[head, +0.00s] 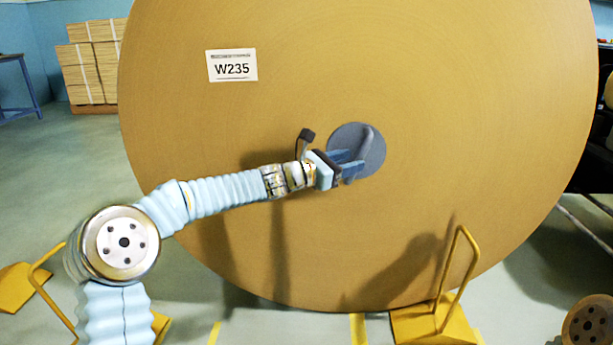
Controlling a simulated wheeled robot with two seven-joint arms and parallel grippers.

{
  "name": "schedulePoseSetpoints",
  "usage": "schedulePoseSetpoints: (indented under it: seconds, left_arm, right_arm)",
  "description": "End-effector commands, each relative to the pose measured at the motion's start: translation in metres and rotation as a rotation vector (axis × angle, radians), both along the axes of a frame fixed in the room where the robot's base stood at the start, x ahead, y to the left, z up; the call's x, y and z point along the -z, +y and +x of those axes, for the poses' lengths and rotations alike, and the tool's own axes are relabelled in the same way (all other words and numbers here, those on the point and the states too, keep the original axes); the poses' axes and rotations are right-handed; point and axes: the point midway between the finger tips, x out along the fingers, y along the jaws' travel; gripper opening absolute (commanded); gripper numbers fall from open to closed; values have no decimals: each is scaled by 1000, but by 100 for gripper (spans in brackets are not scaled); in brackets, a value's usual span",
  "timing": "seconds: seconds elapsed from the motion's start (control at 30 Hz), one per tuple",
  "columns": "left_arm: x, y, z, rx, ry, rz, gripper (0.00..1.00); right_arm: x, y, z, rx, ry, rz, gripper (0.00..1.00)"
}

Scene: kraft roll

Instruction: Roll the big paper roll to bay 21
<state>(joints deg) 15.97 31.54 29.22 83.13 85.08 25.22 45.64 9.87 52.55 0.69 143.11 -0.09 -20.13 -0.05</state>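The big paper roll (430,210) stands on its rim and fills most of the head view, its brown flat face toward me. A white label (232,66) on it reads W235. At its middle is a round grey-blue core plug (372,166) with a bar-like handle across it. My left gripper (355,165) is in front of the plug, its two blue fingers apart and near the handle. I see nothing held between them. My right gripper is out of view. No bay number shows.
A yellow wedge chock with an upright handle (430,325) is at the roll's lower right. Another yellow piece (15,288) lies at left. Yellow lines (358,330) mark the floor. Stacked cartons (88,68) and a blue stand (20,88) are behind left; dark machinery stands at right.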

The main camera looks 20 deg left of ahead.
Motion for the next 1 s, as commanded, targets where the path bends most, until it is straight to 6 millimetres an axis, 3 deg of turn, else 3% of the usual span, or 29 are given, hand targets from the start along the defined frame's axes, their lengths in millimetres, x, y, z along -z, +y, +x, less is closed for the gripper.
schedulePoseSetpoints:
  seconds: [0.03,1.0]
  left_arm:
    - [1,12,0,-20,0,2,32]
    - [0,60,-58,-2,0,1,32]
  right_arm:
    - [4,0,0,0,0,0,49]
    - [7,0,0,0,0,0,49]
